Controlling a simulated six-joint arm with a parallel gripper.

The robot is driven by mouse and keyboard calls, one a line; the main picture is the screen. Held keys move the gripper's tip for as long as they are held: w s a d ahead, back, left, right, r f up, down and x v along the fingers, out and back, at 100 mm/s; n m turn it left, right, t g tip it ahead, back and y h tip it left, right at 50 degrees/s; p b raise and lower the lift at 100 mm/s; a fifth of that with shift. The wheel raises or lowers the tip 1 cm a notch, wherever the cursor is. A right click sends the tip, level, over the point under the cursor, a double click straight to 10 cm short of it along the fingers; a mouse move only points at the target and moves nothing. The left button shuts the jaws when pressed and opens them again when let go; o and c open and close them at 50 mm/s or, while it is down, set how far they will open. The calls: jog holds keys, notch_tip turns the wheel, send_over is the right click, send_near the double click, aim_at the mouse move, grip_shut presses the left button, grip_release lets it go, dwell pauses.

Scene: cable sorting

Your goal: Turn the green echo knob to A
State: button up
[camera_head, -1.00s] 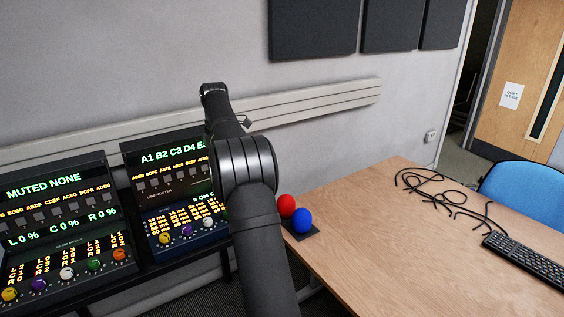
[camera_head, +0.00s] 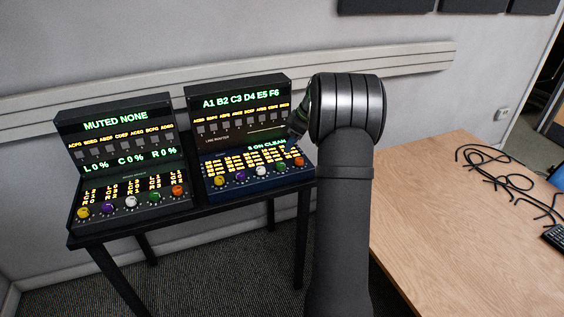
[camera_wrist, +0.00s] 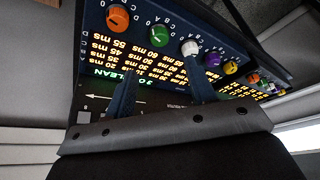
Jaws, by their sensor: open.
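The green knob (camera_head: 280,167) is in the knob row along the front of the right-hand device, between a white knob and an orange knob. In the wrist view the device appears upside down, and the green knob (camera_wrist: 158,36) has letters around it and columns of ms values beside it. My gripper (camera_wrist: 160,72) is open and empty, its two fingers over the lit ms text. The green knob lies beyond the fingertips, roughly between them, with no visible contact. In the head view my wrist hides most of the gripper. The knob's exact pointer setting is too small to read.
An orange knob (camera_wrist: 117,18) and a white knob (camera_wrist: 189,47) flank the green one closely. The left-hand device (camera_head: 122,165) has another green knob (camera_head: 153,197). Both devices stand on a black stand (camera_head: 205,208). A wooden table (camera_head: 450,230) with black cables (camera_head: 505,175) is at right.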

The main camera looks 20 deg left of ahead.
aim_at(281, 164)
jog(key=x, duration=1)
jog(key=shift+f, duration=0.3)
jog(key=c, duration=0.9)
